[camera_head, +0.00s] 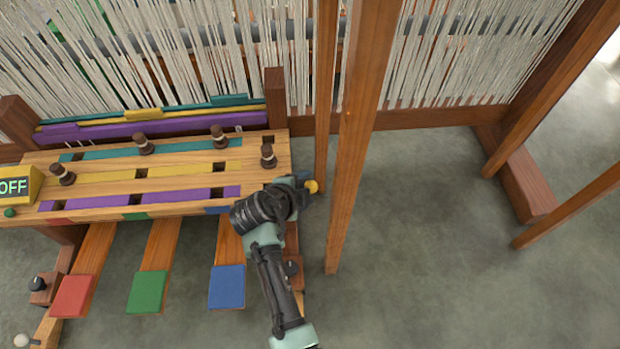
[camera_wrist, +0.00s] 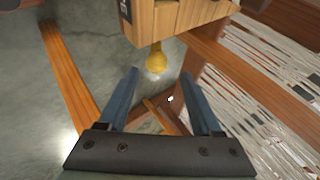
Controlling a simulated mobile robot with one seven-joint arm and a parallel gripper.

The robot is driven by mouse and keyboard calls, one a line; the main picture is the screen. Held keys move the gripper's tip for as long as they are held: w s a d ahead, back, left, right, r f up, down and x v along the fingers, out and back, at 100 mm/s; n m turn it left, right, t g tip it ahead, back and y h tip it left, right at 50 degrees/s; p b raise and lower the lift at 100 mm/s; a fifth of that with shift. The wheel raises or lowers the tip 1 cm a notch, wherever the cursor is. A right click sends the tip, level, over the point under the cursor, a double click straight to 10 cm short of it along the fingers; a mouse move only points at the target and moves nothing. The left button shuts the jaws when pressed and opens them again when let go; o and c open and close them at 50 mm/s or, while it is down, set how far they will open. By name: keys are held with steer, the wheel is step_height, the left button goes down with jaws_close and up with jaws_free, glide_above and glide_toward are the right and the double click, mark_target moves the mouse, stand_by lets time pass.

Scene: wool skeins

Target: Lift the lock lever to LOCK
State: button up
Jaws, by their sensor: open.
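A yellow knob (camera_wrist: 157,61), which looks like the end of the lock lever, sticks out from a wooden block (camera_wrist: 175,18) in the wrist view. It also shows in the head view (camera_head: 312,186) at the right end of the loom's wooden panel. My gripper (camera_wrist: 160,67) is open, with its two blue fingers pointing toward the knob. The knob appears between the fingertips in the picture, at or just beyond them; I cannot tell the exact gap. Nothing is held. In the head view my gripper (camera_head: 301,180) is beside the knob, mostly hidden by my wrist. No LOCK label is readable.
An upright wooden post (camera_head: 352,140) stands close to the right of the knob. The panel (camera_head: 190,170) carries several dark pegs. Red (camera_head: 72,296), green (camera_head: 147,291) and blue (camera_head: 227,287) pedals lie below. White threads hang behind. The floor (camera_head: 420,220) is clear to the right.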

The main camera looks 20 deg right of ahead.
steer(key=p+v, duration=0.4)
steer(key=v, duration=0.4)
steer(key=shift+r, duration=0.3)
steer(key=shift+s+a, duration=0.1)
